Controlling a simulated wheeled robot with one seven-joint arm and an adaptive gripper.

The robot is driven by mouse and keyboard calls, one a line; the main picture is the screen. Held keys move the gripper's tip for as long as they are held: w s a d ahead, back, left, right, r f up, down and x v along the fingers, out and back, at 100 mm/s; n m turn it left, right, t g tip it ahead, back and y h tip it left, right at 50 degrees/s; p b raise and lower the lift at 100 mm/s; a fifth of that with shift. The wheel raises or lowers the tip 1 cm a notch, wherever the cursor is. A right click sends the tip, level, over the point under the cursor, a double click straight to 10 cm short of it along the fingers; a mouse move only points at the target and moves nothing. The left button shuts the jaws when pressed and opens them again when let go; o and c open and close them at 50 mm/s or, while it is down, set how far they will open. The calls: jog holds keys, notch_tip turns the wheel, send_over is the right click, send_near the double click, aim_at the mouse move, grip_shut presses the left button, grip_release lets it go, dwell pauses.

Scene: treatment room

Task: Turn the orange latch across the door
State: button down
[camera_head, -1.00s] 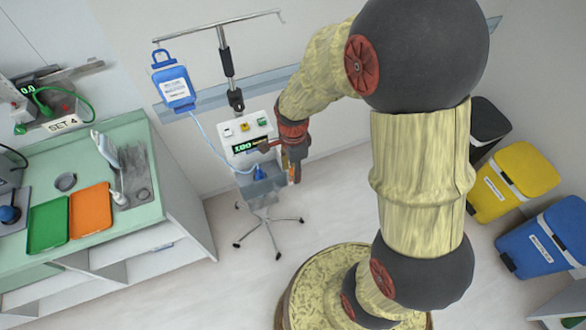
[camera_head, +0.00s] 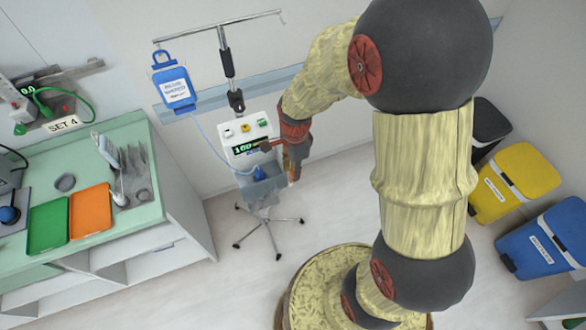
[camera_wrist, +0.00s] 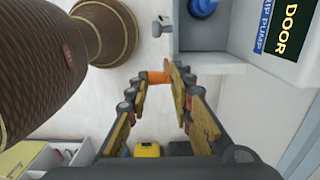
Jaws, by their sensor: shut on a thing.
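The orange latch (camera_wrist: 158,76) sticks out below the door's edge, between my fingertips. My gripper (camera_wrist: 160,82) is shut on the latch. In the head view my gripper (camera_head: 294,168) is at the pump's right side, and the latch is mostly hidden there.
A blue-framed bag (camera_head: 175,88) hangs from the stand's pole, with a tube to the pump. A green counter with a green tray (camera_head: 47,226) and an orange tray (camera_head: 90,211) stands left. Yellow (camera_head: 515,180) and blue (camera_head: 545,240) bins stand right. Floor around the stand is clear.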

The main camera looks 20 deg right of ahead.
jog(key=d+f+y+b, duration=0.5)
jog(key=d+f+y, duration=0.1)
jog(key=y, duration=1.1)
jog(key=shift+s+f+y+b, duration=0.3)
jog(key=shift+f+y, duration=0.1)
jog(key=shift+f, duration=0.05)
jog(key=shift+d, duration=0.1)
dwell(0.3)
jog(key=c, duration=1.7)
grip_release()
jog(key=shift+d+r, duration=0.1)
jog(key=shift+d, duration=0.1)
jog(key=d, duration=1.1)
jog(key=shift+d, duration=0.4)
